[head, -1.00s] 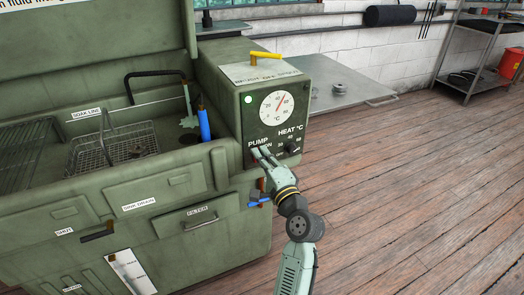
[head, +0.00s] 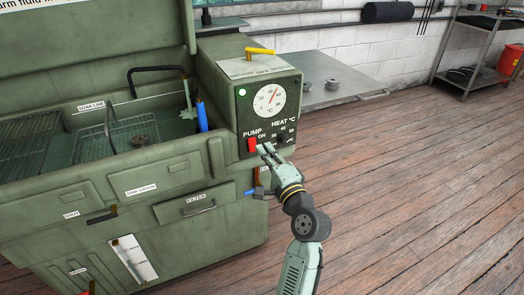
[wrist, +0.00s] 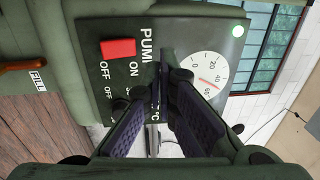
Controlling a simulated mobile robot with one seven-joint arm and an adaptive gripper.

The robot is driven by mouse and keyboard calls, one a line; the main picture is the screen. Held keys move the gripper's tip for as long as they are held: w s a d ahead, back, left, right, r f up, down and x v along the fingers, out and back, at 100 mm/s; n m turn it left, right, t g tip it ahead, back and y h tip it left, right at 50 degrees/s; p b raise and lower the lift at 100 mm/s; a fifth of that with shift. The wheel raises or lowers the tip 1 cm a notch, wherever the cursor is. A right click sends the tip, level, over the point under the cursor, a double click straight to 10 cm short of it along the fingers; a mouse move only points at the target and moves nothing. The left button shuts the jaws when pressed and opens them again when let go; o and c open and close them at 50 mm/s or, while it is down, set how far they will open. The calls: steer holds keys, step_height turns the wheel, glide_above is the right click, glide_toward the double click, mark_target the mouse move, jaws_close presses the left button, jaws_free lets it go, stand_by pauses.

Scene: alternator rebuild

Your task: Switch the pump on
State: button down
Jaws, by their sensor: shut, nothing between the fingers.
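The red pump switch (head: 252,145) sits on the dark control panel (head: 284,82) of the green washing tank, under the word PUMP. In the wrist view the switch (wrist: 118,48) shows clearly beside its ON and OFF marks; I cannot tell which way it is tipped. My gripper (head: 264,149) is shut and empty, just right of the switch in the head view and apart from it. In the wrist view my fingertips (wrist: 161,58) lie between the switch and the dial. A small green lamp (head: 242,93) glows on the panel.
The heat knob (head: 284,139) is close to my fingers, and the temperature dial (head: 269,100) is above. The open tank with a wire basket (head: 117,147) lies left. A grey metal table (head: 345,80) stands behind. The wooden floor at right is clear.

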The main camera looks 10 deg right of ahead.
steer(key=s+d+r+b, duration=0.1)
steer(key=s, duration=0.5)
steer(key=shift+d, duration=0.2)
steer(key=shift+s+r, duration=0.1)
